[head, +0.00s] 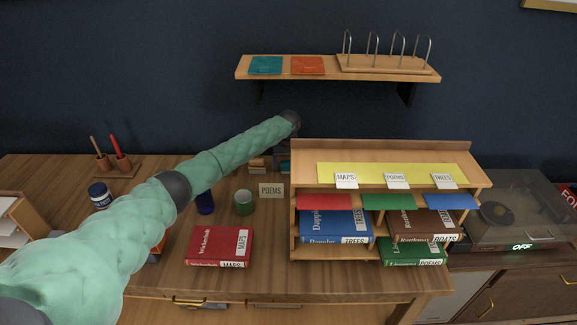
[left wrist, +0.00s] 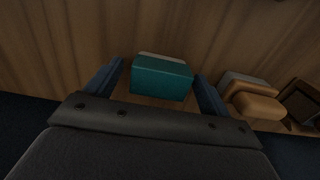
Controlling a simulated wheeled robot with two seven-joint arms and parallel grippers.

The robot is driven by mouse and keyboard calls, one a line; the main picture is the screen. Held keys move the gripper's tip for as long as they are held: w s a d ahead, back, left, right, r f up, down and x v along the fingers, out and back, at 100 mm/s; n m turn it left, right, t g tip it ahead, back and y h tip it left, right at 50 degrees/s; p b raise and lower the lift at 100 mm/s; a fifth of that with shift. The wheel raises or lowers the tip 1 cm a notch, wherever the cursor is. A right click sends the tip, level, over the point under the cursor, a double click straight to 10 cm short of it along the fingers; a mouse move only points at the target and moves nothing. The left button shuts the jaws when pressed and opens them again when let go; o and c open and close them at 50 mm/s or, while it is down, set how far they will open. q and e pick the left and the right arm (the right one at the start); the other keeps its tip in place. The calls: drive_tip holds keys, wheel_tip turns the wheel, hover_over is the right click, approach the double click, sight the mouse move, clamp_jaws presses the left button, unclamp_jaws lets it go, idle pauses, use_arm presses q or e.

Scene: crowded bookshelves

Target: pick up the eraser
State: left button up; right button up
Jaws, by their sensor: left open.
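A teal block with a pale strip along its far edge, which looks like the eraser (left wrist: 161,78), rests on the wooden desk in the left wrist view. My left gripper (left wrist: 159,70) is open, with one dark blue finger on each side of the block and a gap on both sides. In the head view my left arm reaches to the back of the desk, and the gripper (head: 284,160) points down there, small and dark. The block is not clear in that view. My right gripper is not in view.
Tan and grey blocks (left wrist: 252,100) lie right of the right finger. A wall shelf (head: 335,72) hangs above.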

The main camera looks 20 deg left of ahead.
sight(289, 163)
use_arm(q)
drive_tip(key=shift+f, duration=0.15)
drive_tip(key=c, duration=1.1)
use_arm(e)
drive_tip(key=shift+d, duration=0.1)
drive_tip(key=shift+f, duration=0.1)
use_arm(q)
drive_tip(key=shift+r+b, duration=0.25)
drive_tip(key=shift+b, duration=0.05)
wheel_tip(289, 163, up, 3)
drive_tip(key=shift+b, duration=1)
drive_tip(key=shift+s+d+r+b, duration=0.7)
drive_tip(key=shift+s+d+r, duration=0.5)
drive_tip(key=shift+d, duration=0.4)
drive_tip(key=shift+s+d+r+b, duration=0.65)
drive_tip(key=shift+s+d+r, duration=0.35)
drive_tip(key=shift+d+r, duration=0.5)
drive_tip(key=shift+s+d+r+b, duration=0.7)
drive_tip(key=shift+s+d+r, duration=0.4)
drive_tip(key=shift+d, duration=0.65)
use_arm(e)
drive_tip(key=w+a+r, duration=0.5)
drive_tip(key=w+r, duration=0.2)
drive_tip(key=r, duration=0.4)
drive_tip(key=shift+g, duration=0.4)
